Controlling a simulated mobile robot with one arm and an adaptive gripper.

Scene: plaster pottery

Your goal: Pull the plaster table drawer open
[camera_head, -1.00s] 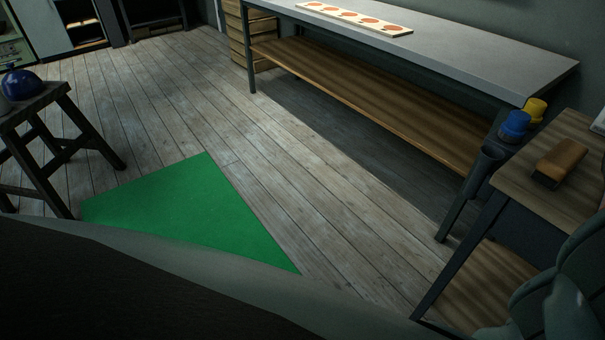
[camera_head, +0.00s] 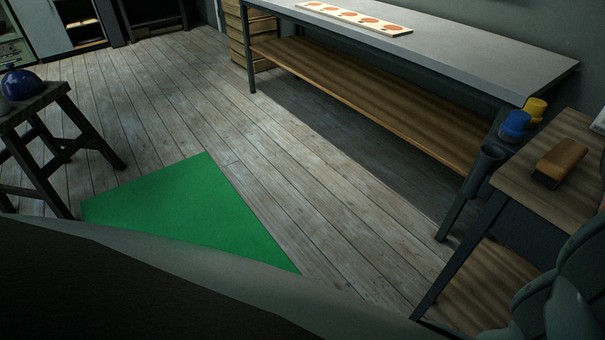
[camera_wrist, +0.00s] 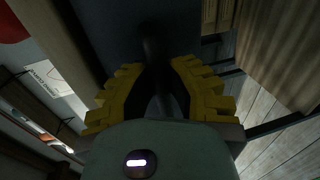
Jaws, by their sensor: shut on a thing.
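In the wrist view the yellow ridged fingers of my gripper (camera_wrist: 156,67) stand on both sides of a dark bar-shaped handle (camera_wrist: 151,42). They are shut on it; the contact itself is in deep shadow. Behind the handle is a dark blue-grey drawer front (camera_wrist: 110,28). In the head view the plaster table (camera_head: 582,128) stands at the right, with a wooden top, dark metal legs and a dark panel below the top. My arm covers its near right part there, and the gripper and handle are hidden. I cannot tell how far the drawer stands out.
A brown-handled brush (camera_head: 560,160) lies on the table top. Blue (camera_head: 515,124) and yellow (camera_head: 536,108) lidded containers stand behind it. A long grey workbench (camera_head: 450,52) runs along the wall. A green mat (camera_head: 190,210) and bare floor lie left; a stool (camera_head: 50,105) stands farther left.

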